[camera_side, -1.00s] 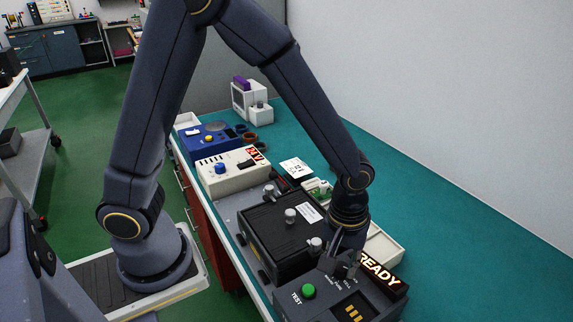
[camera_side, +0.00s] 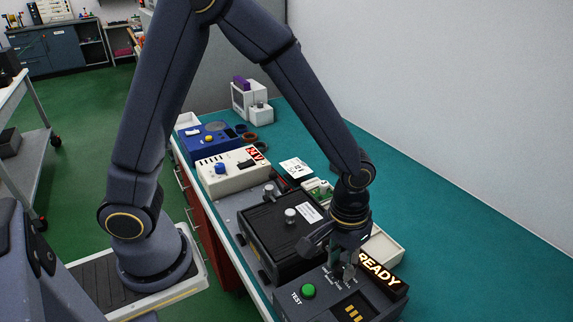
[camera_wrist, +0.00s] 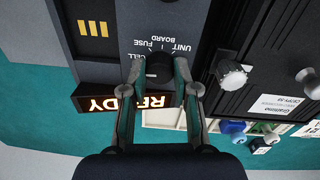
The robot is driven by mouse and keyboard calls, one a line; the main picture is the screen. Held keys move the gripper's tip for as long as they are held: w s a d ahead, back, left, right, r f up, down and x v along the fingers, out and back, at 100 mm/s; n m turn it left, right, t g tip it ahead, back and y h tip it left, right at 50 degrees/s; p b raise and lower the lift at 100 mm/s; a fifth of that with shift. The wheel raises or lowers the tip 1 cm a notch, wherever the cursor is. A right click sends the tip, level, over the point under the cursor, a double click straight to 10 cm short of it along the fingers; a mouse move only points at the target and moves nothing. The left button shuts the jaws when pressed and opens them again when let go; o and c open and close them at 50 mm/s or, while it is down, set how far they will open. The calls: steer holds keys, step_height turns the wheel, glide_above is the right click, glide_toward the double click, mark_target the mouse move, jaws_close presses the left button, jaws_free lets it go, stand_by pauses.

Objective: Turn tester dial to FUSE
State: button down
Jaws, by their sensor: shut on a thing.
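The tester (camera_side: 330,297) is a dark box at the front of the bench, with a green TEST button (camera_side: 308,291) and a lit READY sign (camera_side: 381,272). In the wrist view the READY sign (camera_wrist: 125,100) appears upside down beside my fingers. The black dial (camera_wrist: 160,66) sits between my fingertips, below the printed labels CELL, FUSE, UNIT and BOARD (camera_wrist: 162,45). My gripper (camera_wrist: 158,85) is shut on the dial; it also shows from the side above the tester (camera_side: 345,268). The dial's pointer is hidden, so I cannot tell its setting.
A black box with metal knobs (camera_side: 272,245) stands directly behind the tester. A cream supply with a red display (camera_side: 225,178) and a blue unit (camera_side: 200,145) stand farther back. A pale tray (camera_side: 388,250) lies beside the tester. The teal bench at right is clear.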

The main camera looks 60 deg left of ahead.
mark_target(342, 263)
steer(key=m, duration=0.5)
steer(key=shift+m, duration=0.3)
steer(key=m, duration=0.4)
steer(key=shift+m, duration=0.4)
steer(key=c, duration=0.9)
jaws_free()
steer(key=shift+o, duration=0.2)
steer(key=shift+r, duration=0.1)
step_height(342, 263, up, 12)
steer(key=shift+w+a, duration=0.2)
steer(key=shift+w, duration=0.05)
